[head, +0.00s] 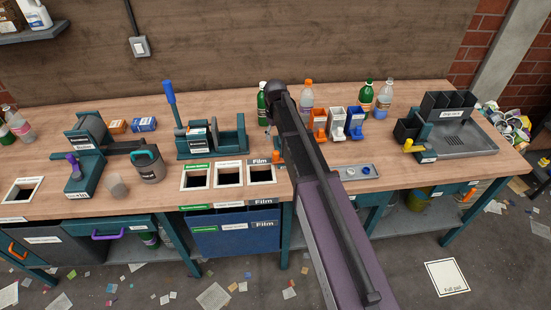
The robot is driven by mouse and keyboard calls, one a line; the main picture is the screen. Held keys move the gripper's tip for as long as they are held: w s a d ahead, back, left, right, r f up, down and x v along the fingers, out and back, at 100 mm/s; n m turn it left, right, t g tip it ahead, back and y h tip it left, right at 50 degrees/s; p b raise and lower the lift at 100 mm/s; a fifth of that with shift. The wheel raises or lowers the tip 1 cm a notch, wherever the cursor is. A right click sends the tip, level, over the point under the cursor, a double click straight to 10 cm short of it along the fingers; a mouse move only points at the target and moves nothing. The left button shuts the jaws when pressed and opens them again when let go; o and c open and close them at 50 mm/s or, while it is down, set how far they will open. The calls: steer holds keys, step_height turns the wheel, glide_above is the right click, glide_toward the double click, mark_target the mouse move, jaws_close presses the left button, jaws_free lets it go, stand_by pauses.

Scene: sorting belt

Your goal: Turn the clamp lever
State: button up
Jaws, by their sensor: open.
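No label that I can read marks the clamp lever, so I cannot tell for sure which lever it is. A long blue lever (171,92) stands nearly upright, tilted slightly, on a dark green bench device (212,149) left of the middle. A short purple lever (73,161) sits on a green device (86,180) at the left. A yellow handle (412,145) sits on the green-sided station at the right. My arm crosses the middle of the head view, its dark end over the back of the bench. My gripper itself cannot be made out.
The wooden bench (225,101) holds bottles, small bins (337,122) and a grey tray (358,172). Sorting openings (228,174) lie at the front edge. A grey pot (149,165) stands beside the left device. Litter covers the floor. Bare wood lies behind the blue-lever device.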

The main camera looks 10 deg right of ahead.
mark_target(276, 152)
steer(key=shift+f+b, duration=5.55)
steer(key=shift+f, duration=0.3)
jaws_close()
